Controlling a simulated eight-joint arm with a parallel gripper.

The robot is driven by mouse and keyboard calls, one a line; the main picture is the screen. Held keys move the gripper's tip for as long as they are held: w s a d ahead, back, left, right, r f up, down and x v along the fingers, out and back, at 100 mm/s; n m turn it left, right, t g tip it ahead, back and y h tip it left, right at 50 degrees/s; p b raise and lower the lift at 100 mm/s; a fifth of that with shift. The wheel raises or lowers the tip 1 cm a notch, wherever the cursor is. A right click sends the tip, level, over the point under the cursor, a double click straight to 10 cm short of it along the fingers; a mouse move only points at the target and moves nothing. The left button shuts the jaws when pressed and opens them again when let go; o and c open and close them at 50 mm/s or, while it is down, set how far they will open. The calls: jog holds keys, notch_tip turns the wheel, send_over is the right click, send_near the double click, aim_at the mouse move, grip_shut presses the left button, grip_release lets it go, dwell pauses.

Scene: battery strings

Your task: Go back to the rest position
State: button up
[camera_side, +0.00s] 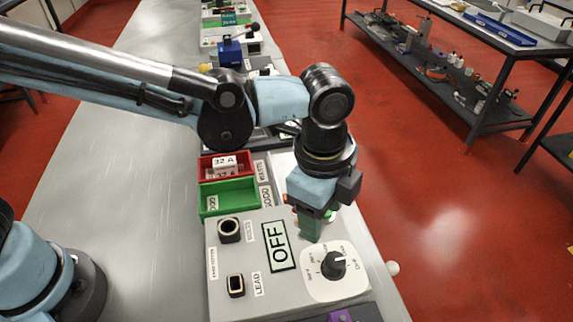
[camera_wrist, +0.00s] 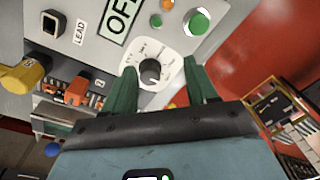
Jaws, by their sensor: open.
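My gripper (camera_side: 312,226) points down over the grey tester panel (camera_side: 232,292), close to its black rotary knob (camera_side: 333,264). In the wrist view, the two green fingers (camera_wrist: 160,92) stand apart with the knob (camera_wrist: 150,70) showing between them and nothing held. The panel's display (camera_side: 279,246) reads OFF. In the side view the fingers stand just behind the knob; I cannot tell whether they touch the panel.
More devices (camera_side: 228,50) line the bench. The bench's left side (camera_side: 110,170) is clear.

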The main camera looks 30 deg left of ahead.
jog(key=w+a+r+n+t+h, duration=0.1)
jog(key=a+r+n, duration=0.25)
jog(key=a, duration=0.45)
jog(key=w+a+r+n+t, duration=0.1)
jog(key=a+r+n+t, duration=0.1)
jog(key=a+n, duration=0.45)
jog(key=s+a+n+t, duration=0.1)
jog(key=a+n, duration=0.3)
jog(key=a, duration=0.4)
jog(key=s+a+f+n+t+y, duration=0.1)
jog(key=s+a+n+t, duration=0.1)
jog(key=a, duration=0.6)
jog(key=s+n, duration=0.1)
jog(key=n, duration=0.1)
jog(key=shift+s+n+t+y, duration=0.2)
jog(key=shift+n+t+y, duration=0.1)
